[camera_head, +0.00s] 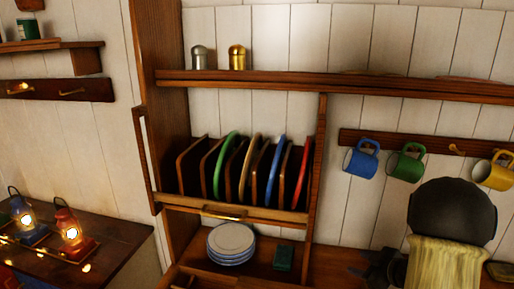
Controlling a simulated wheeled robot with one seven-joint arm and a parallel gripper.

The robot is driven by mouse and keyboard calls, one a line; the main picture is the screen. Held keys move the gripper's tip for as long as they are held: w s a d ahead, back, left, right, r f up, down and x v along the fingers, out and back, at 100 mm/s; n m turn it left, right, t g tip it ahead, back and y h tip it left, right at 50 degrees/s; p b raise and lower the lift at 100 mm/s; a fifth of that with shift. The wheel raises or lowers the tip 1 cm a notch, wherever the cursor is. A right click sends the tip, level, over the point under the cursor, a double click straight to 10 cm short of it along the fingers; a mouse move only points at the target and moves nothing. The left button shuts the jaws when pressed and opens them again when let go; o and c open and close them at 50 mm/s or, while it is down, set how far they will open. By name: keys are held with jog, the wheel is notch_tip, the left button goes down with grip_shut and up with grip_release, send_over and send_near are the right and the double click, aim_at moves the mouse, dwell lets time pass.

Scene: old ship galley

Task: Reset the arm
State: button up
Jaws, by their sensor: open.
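I cannot make out my gripper in the head camera view. No part that I can surely call my arm shows. The view looks onto a white plank wall with a wooden rack (230,211) and shelves. A dark, unclear shape (382,266) sits low at the right of centre; I cannot tell what it is.
The rack holds green (219,172), blue (270,180) and red plates (300,178) upright between dividers. Stacked plates (231,243) stand below. Blue (361,160), green (406,163) and yellow mugs (494,174) hang right, above a black round thing (452,210) and yellowish cloth (445,264). Lit lanterns (67,230) stand left.

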jog(key=s+a+m+g+h, duration=0.2)
jog(key=s+a+m+g, duration=0.1)
jog(key=s+a+m, duration=0.2)
jog(key=s+a+m+g+h, duration=0.3)
jog(key=s+a, duration=0.6)
jog(key=s, duration=0.5)
jog(key=shift+s+a+r+m+g, duration=0.2)
jog(key=shift+a+r+m+g, duration=0.15)
jog(key=shift+m+g, duration=0.5)
jog(key=shift+r, duration=0.1)
